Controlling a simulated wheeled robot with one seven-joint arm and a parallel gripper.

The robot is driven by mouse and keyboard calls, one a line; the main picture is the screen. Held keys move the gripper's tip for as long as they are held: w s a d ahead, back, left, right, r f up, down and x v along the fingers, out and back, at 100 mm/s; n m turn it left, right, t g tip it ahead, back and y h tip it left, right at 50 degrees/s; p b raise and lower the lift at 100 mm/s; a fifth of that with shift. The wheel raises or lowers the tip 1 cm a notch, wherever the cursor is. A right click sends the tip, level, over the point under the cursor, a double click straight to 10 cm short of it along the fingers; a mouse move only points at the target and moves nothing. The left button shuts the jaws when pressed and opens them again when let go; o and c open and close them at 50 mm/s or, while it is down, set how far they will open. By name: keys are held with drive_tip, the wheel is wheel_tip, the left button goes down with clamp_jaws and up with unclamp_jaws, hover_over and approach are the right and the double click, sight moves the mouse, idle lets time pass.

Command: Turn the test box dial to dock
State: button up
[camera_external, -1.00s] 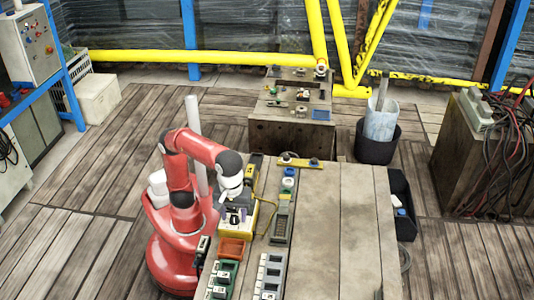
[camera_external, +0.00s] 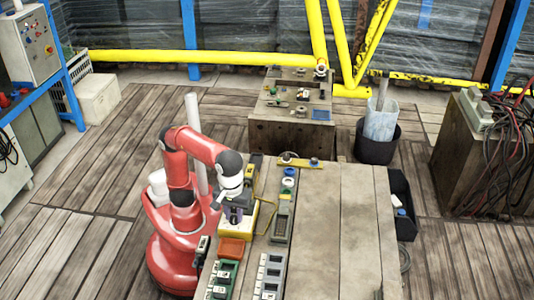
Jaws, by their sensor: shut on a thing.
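The test box (camera_external: 247,228) is a yellow box on the left side of the wooden table. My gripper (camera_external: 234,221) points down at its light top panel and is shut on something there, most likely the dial. The gripper hides the dial, so its pointer and the dock mark cannot be read. A yellow cable (camera_external: 264,218) loops on the table to the right of the box.
An orange tray (camera_external: 231,248), a green-edged tray (camera_external: 223,275) and a grey tray (camera_external: 270,275) lie in front. A long grey box (camera_external: 282,222) lies to the right. The right part of the wooden table (camera_external: 342,225) is clear.

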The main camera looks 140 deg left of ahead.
drive_tip(key=m+p, duration=0.3)
drive_tip(key=m, duration=0.1)
drive_tip(key=shift+r, duration=0.2)
drive_tip(key=m+p, duration=0.2)
drive_tip(key=m, duration=0.2)
drive_tip(key=shift+f+m, duration=0.1)
drive_tip(key=shift+m, duration=0.3)
drive_tip(key=m, duration=0.4)
drive_tip(key=shift+f+m+p, duration=0.1)
drive_tip(key=shift+m+p, duration=0.2)
drive_tip(key=m, duration=2)
drive_tip(key=shift+m, duration=2.6)
